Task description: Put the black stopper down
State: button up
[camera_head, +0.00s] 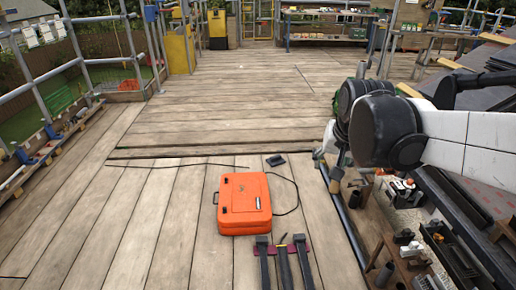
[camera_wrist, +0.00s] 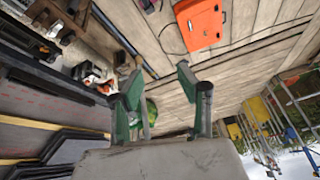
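My gripper (camera_wrist: 160,75) shows in the wrist view with its two green fingers spread apart. Only decking shows between the fingertips, and I see no stopper held there. In the head view my arm's dark joints hide most of the gripper. I cannot tell for sure which thing is the black stopper. A small black cylinder (camera_head: 355,198) stands on the wooden bench at right in the head view. Small dark pieces (camera_wrist: 67,38) also lie on the bench at upper left in the wrist view.
An orange case (camera_head: 243,203) lies on the deck, with a black cable beside it. Dark bars (camera_head: 284,265) lie in front of it. The wooden bench (camera_head: 388,235) holds tools and parts. Dark roof tiles (camera_wrist: 70,140) lie on the roof slope. The deck behind the case is mostly clear.

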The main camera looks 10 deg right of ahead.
jog(key=s+a+f+n+t+y, duration=0.1)
jog(key=s+a+n, duration=0.4)
jog(key=s+a, duration=0.5)
jog(key=shift+s+a+f+t, duration=0.35)
jog(key=shift+s+t, duration=0.25)
jog(key=shift+s, duration=0.2)
jog(key=shift+r, duration=0.15)
notch_tip(320, 180, up, 12)
jog(key=p, duration=1.2)
